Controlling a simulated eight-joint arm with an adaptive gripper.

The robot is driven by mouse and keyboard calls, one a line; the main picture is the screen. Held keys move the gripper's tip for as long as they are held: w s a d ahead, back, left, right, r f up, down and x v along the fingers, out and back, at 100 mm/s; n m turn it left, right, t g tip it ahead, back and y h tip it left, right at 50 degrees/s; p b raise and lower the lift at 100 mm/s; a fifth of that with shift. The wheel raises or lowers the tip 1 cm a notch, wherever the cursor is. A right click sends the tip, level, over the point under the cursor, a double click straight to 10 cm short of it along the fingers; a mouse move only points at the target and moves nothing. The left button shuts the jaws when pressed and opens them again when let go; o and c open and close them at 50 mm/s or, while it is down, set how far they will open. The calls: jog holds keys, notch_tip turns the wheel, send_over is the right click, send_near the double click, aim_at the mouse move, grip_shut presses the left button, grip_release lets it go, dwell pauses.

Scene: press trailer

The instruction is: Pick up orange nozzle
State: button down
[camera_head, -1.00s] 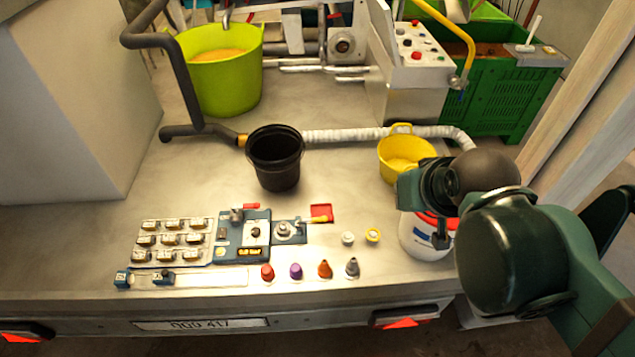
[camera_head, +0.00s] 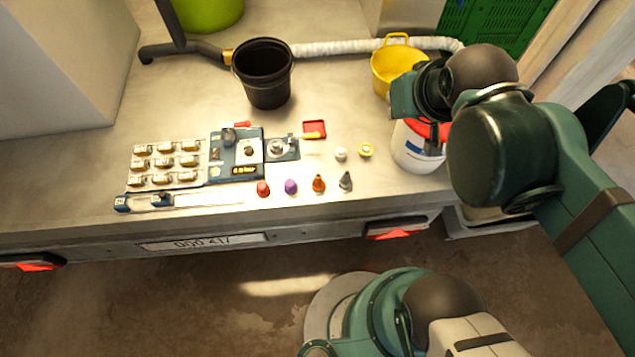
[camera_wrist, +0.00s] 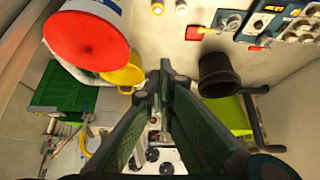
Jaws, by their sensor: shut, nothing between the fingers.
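The orange nozzle (camera_head: 319,183) is a small cone standing upright near the front edge of the trailer bed, in the head view. It stands in a row between a purple nozzle (camera_head: 291,186) and a grey nozzle (camera_head: 345,181); a red nozzle (camera_head: 263,189) is at the left end. My gripper (camera_wrist: 163,72) shows in the wrist view, shut and empty, its green fingers meeting at the tips. In the head view my wrist is to the right of the nozzles, above the white bucket; the fingers cannot be made out there. I cannot make out the orange nozzle in the wrist view.
A white bucket with a red lid (camera_head: 418,147) stands right of the nozzles. Behind are a yellow basket (camera_head: 385,72) and a black bucket (camera_head: 264,85). White and yellow caps (camera_head: 366,150), a control panel (camera_head: 236,165) and a tray of blocks (camera_head: 165,163) lie nearby.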

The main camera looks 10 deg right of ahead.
jog(key=c, duration=2.2)
grip_release()
jog(key=n+g+b, duration=0.2)
jog(key=n+g, duration=0.5)
jog(key=n, duration=1)
send_over(319, 176)
jog(key=f, duration=2.3)
jog(key=shift+w+d, duration=0.3)
jog(key=shift+s+a+f+n, duration=0.3)
jog(key=shift+f+n, duration=0.2)
jog(key=shift+f, duration=0.1)
